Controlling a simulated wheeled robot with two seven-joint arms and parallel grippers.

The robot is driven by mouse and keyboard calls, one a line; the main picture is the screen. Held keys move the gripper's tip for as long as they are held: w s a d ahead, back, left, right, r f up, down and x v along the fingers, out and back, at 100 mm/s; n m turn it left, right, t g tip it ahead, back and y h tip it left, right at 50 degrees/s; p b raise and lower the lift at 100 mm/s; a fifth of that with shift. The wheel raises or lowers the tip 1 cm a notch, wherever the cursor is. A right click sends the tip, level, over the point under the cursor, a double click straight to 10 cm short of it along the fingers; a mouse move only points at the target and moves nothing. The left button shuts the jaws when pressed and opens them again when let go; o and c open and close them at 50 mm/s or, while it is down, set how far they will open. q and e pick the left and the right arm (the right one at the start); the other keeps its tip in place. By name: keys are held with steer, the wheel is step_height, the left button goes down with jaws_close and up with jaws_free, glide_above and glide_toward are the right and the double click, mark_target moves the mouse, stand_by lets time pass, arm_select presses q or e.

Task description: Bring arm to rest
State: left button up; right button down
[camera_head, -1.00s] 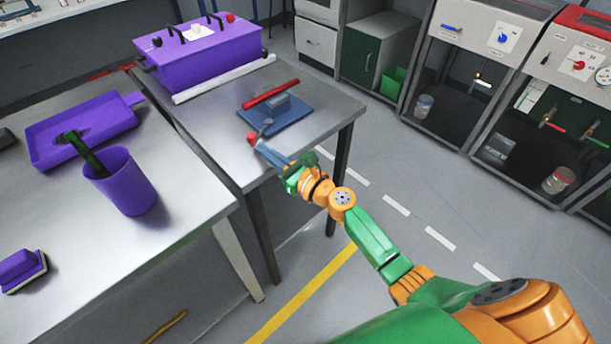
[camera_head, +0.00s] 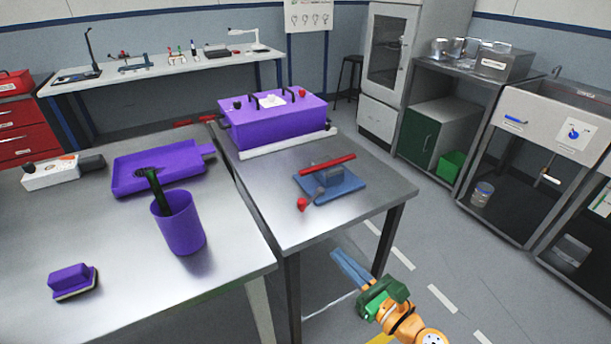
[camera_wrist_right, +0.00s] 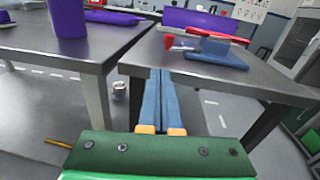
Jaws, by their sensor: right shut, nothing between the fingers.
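My right gripper (camera_head: 338,256) is in the lower right of the head view, in front of and beside the near edge of the right-hand metal table (camera_head: 262,190), apart from it. Its two blue fingers lie together, shut with nothing between them, as the right wrist view (camera_wrist_right: 162,78) also shows. My right arm comes in from the bottom right, orange and green. My left gripper is not in view.
On that table are a blue plate (camera_head: 345,189) with a grey block, a red bar (camera_head: 328,164), a red-tipped part and a purple box (camera_head: 275,122). The left table (camera_head: 110,235) bears a purple cup (camera_head: 181,228), tray and brush. Floor right of the tables is clear.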

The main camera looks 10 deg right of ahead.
steer(key=s+d+f+n+g+h, duration=0.1)
steer(key=s+f+n+g+h, duration=0.3)
steer(key=f, duration=0.6)
steer(key=s+d+f+n+g+y, duration=0.1)
steer(key=s+f+n+g, duration=0.1)
steer(key=s+f+n, duration=0.45)
steer(key=s+d+f+n+g+h, duration=0.25)
steer(key=f+n, duration=0.35)
steer(key=f, duration=0.6)
steer(key=s+f+n+g+h, duration=0.1)
steer(key=s+f+n+g, duration=0.2)
steer(key=s+f+n, duration=0.2)
steer(key=s+f+n+g+h, duration=0.1)
steer(key=s+f+n+g, duration=0.2)
steer(key=s+n, duration=0.8)
steer(key=s+f, duration=0.1)
steer(key=s, duration=0.5)
steer(key=shift+s+d+f+p, duration=0.15)
steer(key=shift+f+p, duration=0.25)
steer(key=shift+g, duration=0.25)
